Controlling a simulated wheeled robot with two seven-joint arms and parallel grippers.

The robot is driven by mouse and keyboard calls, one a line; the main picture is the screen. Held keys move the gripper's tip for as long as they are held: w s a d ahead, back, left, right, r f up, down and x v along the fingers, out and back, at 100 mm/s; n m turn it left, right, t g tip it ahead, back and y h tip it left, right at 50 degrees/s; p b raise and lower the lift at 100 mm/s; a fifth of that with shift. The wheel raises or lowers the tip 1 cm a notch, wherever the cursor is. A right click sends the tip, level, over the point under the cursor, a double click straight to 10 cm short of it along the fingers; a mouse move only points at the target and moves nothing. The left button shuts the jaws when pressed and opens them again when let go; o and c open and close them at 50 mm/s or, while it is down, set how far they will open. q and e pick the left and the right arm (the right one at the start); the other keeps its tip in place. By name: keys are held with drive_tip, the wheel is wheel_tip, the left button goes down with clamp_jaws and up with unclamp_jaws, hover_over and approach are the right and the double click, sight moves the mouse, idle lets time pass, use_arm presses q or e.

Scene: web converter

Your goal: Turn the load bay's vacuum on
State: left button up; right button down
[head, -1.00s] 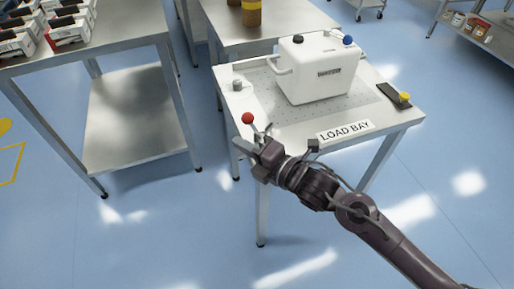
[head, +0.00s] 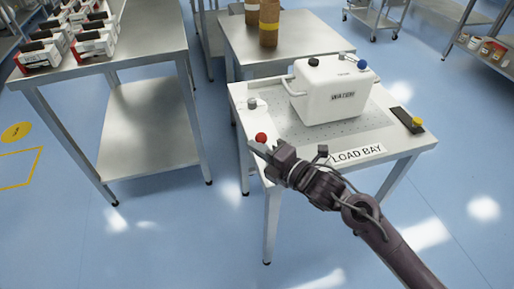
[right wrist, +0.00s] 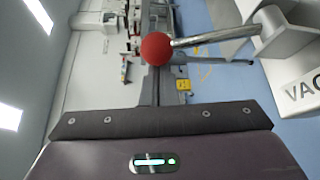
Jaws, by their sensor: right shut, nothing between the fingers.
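The load bay is a steel table with a perforated plate (head: 345,130) and a LOAD BAY sign (head: 357,154) on its front edge. A red ball knob (head: 261,138) is at the table's front left corner. In the right wrist view the red ball (right wrist: 156,49) is on a metal rod (right wrist: 215,36), beside a pale block with a cut-off label reading "VAC" (right wrist: 301,88). My right gripper (head: 257,148) is shut and empty, close to the ball; I cannot tell whether they touch. It also shows in the right wrist view (right wrist: 158,82). My left gripper is not in view.
A white container labelled WATER (head: 336,97) stands on the plate. A small grey knob (head: 252,103) is at the left edge, and a dark box with a yellow button (head: 416,122) at the right. A steel table (head: 140,50) stands left; blue floor (head: 180,240) is clear in front.

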sight(266, 137)
drive_tip(key=shift+d+r, duration=0.1)
drive_tip(key=shift+d, duration=0.05)
